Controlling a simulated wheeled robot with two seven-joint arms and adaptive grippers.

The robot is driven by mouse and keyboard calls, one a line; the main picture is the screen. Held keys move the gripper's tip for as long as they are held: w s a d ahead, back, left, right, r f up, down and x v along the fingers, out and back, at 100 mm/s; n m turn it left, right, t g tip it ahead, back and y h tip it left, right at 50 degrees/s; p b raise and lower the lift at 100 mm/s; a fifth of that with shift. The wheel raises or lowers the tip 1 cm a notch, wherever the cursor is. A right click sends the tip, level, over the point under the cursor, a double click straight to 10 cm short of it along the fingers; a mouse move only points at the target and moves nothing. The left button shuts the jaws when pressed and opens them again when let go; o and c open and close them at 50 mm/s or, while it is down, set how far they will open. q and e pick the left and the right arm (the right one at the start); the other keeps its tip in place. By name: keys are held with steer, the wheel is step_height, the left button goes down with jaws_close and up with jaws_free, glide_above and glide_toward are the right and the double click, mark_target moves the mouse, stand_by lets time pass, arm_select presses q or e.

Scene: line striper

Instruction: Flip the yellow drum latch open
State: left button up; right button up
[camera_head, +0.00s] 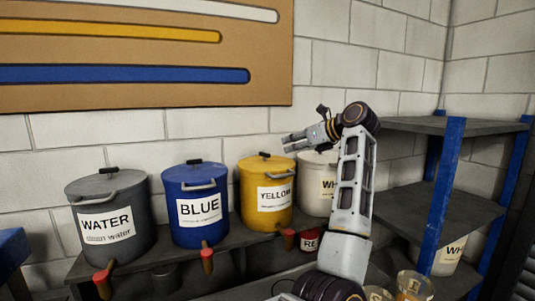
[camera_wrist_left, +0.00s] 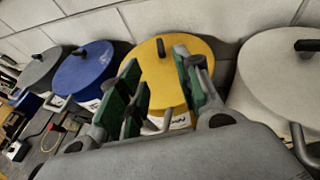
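The yellow drum (camera_head: 266,215) stands on a dark bench against the wall, with a white YELLOW label. A small black piece (camera_head: 264,155) sits on its lid and a grey bar handle (camera_head: 279,174) on its front; which is the latch I cannot tell. My left gripper (camera_head: 287,143) is above and to the right of the drum, pointing left. In the left wrist view my left gripper (camera_wrist_left: 156,62) is open and empty, its green-padded fingers framing the yellow lid (camera_wrist_left: 152,90). The black piece (camera_wrist_left: 161,47) shows between the fingers, and the handle is partly hidden. My right gripper is not in view.
A grey WATER drum (camera_head: 100,195) and a blue drum (camera_head: 193,180) stand to the left. A white drum (camera_head: 314,190) is close on the right, partly behind my arm. Red-handled taps stick out in front. A shelf with blue posts (camera_head: 440,190) is at the right.

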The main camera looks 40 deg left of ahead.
mark_target(265, 153)
arm_select(q)
steer(key=p+x, duration=0.2)
steer(key=x, duration=0.9)
steer(key=shift+a+f, duration=0.1)
steer(key=shift+a, duration=0.3)
steer(key=shift+x, duration=0.8)
steer(key=shift+f, duration=0.1)
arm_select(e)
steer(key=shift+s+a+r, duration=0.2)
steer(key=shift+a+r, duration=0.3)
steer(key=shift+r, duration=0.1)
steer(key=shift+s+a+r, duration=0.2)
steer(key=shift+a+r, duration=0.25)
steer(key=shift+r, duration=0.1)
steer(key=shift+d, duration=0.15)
arm_select(q)
jaws_close()
